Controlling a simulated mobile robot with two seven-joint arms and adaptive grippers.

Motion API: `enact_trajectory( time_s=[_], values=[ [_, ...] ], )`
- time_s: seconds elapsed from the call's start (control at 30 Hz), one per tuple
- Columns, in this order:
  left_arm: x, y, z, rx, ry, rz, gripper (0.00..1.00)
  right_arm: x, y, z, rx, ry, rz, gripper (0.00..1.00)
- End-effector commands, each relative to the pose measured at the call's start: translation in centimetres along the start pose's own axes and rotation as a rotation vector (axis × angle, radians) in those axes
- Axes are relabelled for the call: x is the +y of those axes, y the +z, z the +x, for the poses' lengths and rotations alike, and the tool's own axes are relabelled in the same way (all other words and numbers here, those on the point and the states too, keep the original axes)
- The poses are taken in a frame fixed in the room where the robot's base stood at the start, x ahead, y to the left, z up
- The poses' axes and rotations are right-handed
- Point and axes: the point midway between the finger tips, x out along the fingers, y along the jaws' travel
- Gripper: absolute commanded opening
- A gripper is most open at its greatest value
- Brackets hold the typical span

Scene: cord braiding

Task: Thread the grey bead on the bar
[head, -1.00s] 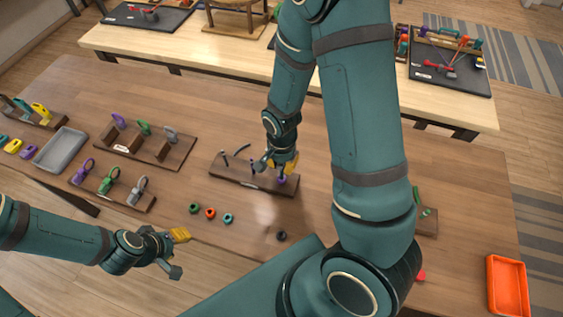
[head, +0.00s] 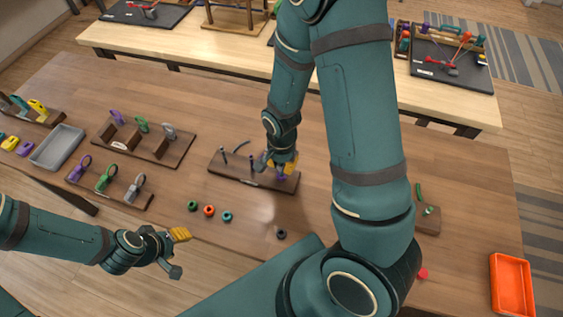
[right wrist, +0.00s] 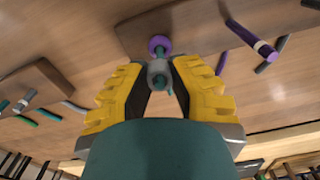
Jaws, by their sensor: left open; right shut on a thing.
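My right gripper (right wrist: 158,88) is shut on the grey bead (right wrist: 157,74), with one yellow finger on each side of it. A teal bar (right wrist: 168,91) shows on the near side of the bead, and teal also shows between the bead and a purple bead (right wrist: 159,45) beyond it. The grey bead appears to be around the bar. In the head view the right gripper (head: 281,167) is over the right end of a brown board (head: 226,171) and hides the grey bead. My left gripper (head: 177,251) is open and empty, in front of the table's near edge.
Loose green, orange and teal beads (head: 209,211) and a black one (head: 281,234) lie near the front edge. Racks with coloured loops (head: 145,145) and a grey tray (head: 58,147) stand left. An orange tray (head: 511,285) is at right.

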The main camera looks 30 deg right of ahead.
Motion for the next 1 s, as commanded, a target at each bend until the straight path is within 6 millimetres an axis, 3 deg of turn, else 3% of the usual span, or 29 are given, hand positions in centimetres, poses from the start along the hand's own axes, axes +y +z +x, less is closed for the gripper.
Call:
enact_trajectory(
  time_s=[0.47, 0.5, 0.57, 0.77, 0.83, 1.0],
  values=[
    [-0.04, 0.01, 0.10, 0.000, 0.000, 0.000, 0.47, 0.00, 0.00, 0.13, 0.000, 0.000, 0.000, 0.00],
    [-0.04, 0.01, 0.11, 0.000, 0.000, 0.000, 0.47, 0.00, 0.00, 0.13, 0.000, 0.000, 0.001, 0.32],
    [-0.04, 0.01, 0.11, 0.000, 0.000, 0.000, 0.47, 0.00, 0.00, 0.13, 0.000, 0.000, 0.000, 0.49],
    [-0.04, 0.01, 0.11, 0.000, 0.000, 0.000, 0.47, 0.01, 0.00, 0.14, 0.000, 0.000, 0.001, 0.49],
    [-0.04, 0.01, 0.11, 0.000, 0.000, 0.000, 0.47, 0.01, 0.00, 0.14, 0.000, 0.000, 0.001, 0.73],
    [-0.04, 0.01, 0.11, 0.000, 0.000, 0.000, 0.47, 0.00, 0.00, 0.13, 0.000, 0.000, 0.001, 0.74]
  ],
)
